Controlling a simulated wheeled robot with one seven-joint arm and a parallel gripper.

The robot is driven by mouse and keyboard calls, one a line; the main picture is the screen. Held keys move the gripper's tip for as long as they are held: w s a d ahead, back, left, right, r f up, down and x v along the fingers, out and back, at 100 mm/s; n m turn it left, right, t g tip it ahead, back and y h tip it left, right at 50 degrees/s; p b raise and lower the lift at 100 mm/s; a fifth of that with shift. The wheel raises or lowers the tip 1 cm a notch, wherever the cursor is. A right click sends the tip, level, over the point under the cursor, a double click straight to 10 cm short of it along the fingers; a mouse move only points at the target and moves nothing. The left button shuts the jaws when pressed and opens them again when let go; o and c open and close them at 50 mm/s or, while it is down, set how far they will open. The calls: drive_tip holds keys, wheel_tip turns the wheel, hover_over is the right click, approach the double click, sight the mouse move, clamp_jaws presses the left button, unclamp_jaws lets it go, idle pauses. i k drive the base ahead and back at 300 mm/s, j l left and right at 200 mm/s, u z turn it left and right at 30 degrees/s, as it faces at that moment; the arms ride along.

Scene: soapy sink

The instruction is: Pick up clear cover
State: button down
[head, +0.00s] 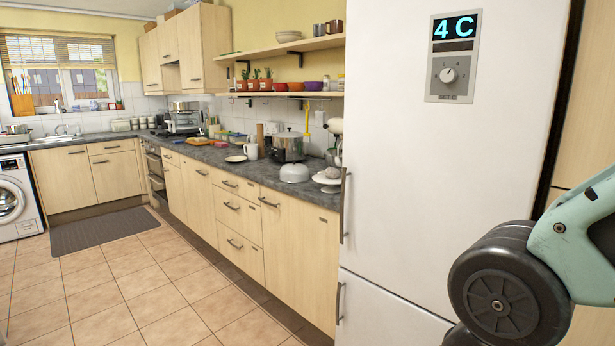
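A pale, dome-shaped cover (294,174) sits on the dark countertop near its front edge, in front of a large pot. It looks whitish from here, and I cannot tell whether it is clear. A white cake stand (327,181) with a brownish round item on it stands just right of the dome, close to the fridge. Part of my arm shows at the right edge, in front of the fridge side. My gripper is out of view, so its state is hidden.
A tall white fridge (410,200) fills the right side, beside the counter's near end. A large pot (288,148), a white mug (251,151) and a plate (236,158) stand near the dome. The tiled floor (150,283) before the cabinets is clear, with a dark mat (105,229) further back.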

sight(293, 172)
drive_tip(key=i+j+u, duration=0.4)
drive_tip(key=i, duration=0.15)
drive_tip(key=i+u, duration=0.8)
drive_tip(key=i, duration=0.3)
drive_tip(key=i+j+z, duration=0.1)
drive_tip(key=i, duration=0.6)
drive_tip(key=i+j, duration=0.1)
drive_tip(key=i, duration=0.6)
drive_tip(key=z, duration=0.05)
